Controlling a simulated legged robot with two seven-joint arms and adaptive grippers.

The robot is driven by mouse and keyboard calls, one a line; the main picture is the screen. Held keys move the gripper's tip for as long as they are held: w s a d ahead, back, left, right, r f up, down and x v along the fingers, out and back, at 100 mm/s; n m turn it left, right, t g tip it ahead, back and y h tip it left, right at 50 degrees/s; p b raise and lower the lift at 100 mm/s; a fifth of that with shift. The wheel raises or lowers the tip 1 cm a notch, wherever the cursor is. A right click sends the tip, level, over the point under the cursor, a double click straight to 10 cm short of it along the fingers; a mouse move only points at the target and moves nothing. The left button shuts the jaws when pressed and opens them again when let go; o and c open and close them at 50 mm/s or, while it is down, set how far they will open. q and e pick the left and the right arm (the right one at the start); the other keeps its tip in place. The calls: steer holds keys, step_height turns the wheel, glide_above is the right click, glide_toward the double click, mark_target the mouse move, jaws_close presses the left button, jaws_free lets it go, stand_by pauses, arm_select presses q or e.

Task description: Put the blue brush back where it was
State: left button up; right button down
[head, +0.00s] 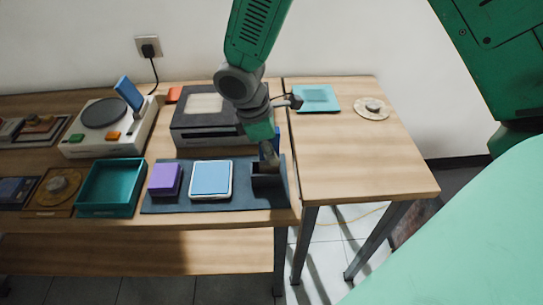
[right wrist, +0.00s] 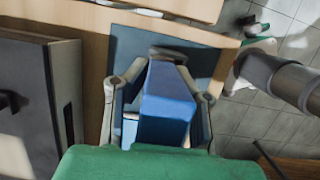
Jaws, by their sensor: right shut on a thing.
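My right gripper (head: 268,154) points down over the right end of the dark mat (head: 220,205). It is shut on the blue brush (right wrist: 168,92), which fills the space between both fingers (right wrist: 170,90) in the right wrist view. In the head view only a small strip of blue shows beside the fingers. A dark open holder (head: 267,182) stands on the mat just below the gripper. I cannot tell whether the brush touches it or is inside it. My left gripper is not in view.
A white-rimmed blue pad (head: 210,179) and a purple block (head: 165,179) share the mat. A teal tray (head: 108,187) is further left. A dark device (head: 205,128) stands behind. The right table (head: 365,165) is mostly clear, with a teal square (head: 316,97) and a disc (head: 371,108).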

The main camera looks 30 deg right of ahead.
steer(key=shift+s+a+f, duration=0.1)
steer(key=shift+a+f, duration=0.1)
steer(key=shift+f, duration=0.3)
steer(key=shift+s+a+f, duration=0.1)
steer(key=shift+a+f, duration=0.05)
steer(key=shift+f, duration=0.35)
steer(key=shift+a, duration=0.65)
steer(key=c, duration=1.3)
jaws_free()
steer(key=shift+w+a, duration=0.15)
steer(key=shift+w, duration=0.05)
steer(key=shift+c, duration=0.2)
steer(key=shift+s+d, duration=0.1)
steer(key=shift+d, duration=0.5)
steer(key=shift+d+r, duration=0.15)
steer(key=shift+r, duration=0.3)
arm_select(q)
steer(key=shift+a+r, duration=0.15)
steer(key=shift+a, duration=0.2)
arm_select(e)
steer(key=v, duration=1.1)
steer(key=shift+a, duration=0.2)
